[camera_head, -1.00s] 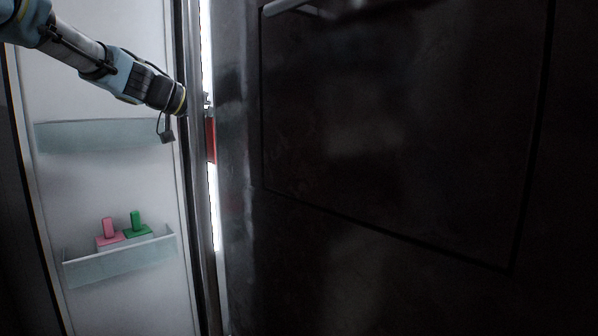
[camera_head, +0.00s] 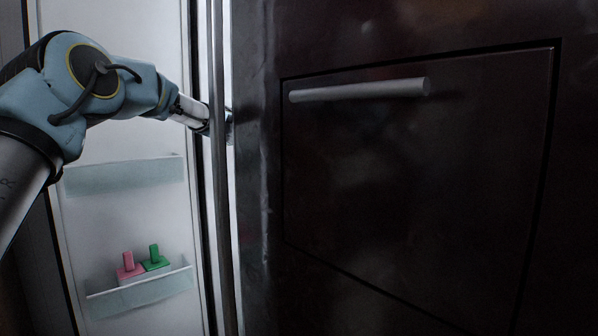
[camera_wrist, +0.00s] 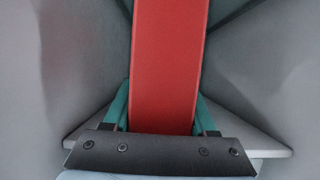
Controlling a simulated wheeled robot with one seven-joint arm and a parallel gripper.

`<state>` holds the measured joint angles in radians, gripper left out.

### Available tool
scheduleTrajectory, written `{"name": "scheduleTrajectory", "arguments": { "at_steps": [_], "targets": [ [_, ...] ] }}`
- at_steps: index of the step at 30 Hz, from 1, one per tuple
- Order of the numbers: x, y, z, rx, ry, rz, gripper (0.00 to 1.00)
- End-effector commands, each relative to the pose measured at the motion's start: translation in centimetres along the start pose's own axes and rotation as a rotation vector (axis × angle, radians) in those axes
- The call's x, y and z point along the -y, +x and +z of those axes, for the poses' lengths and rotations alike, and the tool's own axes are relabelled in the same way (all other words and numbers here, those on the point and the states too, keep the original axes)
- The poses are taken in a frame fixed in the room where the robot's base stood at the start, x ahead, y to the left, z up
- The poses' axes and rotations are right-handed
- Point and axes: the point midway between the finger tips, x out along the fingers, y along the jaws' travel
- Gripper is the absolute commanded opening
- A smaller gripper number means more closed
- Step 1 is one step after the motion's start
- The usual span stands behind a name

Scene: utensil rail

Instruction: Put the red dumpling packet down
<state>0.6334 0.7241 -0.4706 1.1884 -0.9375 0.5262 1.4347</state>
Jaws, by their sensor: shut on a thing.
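The red dumpling packet (camera_wrist: 167,70) fills the middle of the wrist view as a long red strip running away from the camera. My gripper (camera_wrist: 163,115) is shut on it, with one green finger along each side. In the head view my arm reaches through the narrow opening at the fridge's edge, and the dark door front hides the gripper and the packet. Pale grey surfaces surround the packet in the wrist view. I cannot tell whether the packet touches any of them.
The open white fridge door (camera_head: 120,110) has an upper bin (camera_head: 125,175) and a lower bin (camera_head: 140,295). The lower bin holds a pink item (camera_head: 128,268) and a green item (camera_head: 155,260). A dark panel with a grey handle (camera_head: 360,90) fills the right.

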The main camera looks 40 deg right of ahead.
Motion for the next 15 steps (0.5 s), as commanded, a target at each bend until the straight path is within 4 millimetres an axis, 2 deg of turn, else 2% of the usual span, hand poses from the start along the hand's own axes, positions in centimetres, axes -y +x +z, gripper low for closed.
{"name": "scheduleTrajectory", "arguments": {
  "at_steps": [1, 3, 6, 15],
  "targets": [
    [-0.1, 0.8, -0.9, -0.002, 0.002, 0.002, 0.00],
    [-0.1, 1.9, -1.2, -0.001, 0.003, 0.001, 0.00],
    [0.1, 2.3, 0.8, 0.001, -0.003, 0.000, 0.00],
    [0.0, 3.3, 3.4, 0.001, -0.002, 0.000, 0.00]
  ]
}}
